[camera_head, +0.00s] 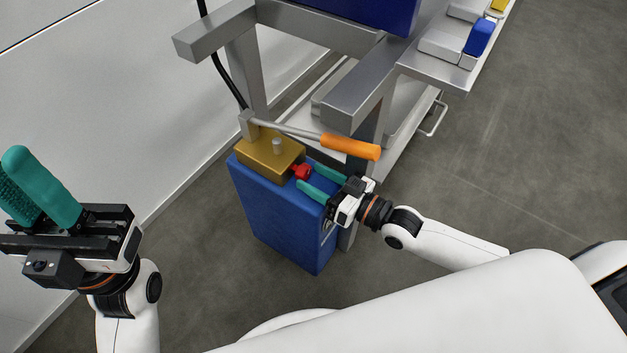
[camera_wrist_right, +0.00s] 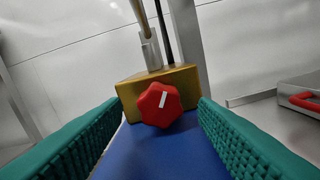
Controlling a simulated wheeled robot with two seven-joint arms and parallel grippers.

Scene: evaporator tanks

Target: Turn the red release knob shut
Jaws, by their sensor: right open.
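The red release knob (camera_head: 300,171) sticks out of a gold block (camera_head: 268,150) on top of a blue box. In the right wrist view the knob (camera_wrist_right: 160,104) is a lobed red dial with a white mark tilted slightly right of upright. My right gripper (camera_head: 308,178) is open, with its green fingers pointing at the knob. In the wrist view the fingers stand left and right of the knob, nearer the camera and apart from it. My left gripper (camera_head: 40,195) is raised at the far left with its green fingers apart, away from the knob.
A lever with an orange handle (camera_head: 350,147) reaches over the block and above my right gripper. The blue box (camera_head: 275,215) stands beside a grey metal frame (camera_head: 365,85). A black hose (camera_head: 228,75) runs down behind it. The floor at right is clear.

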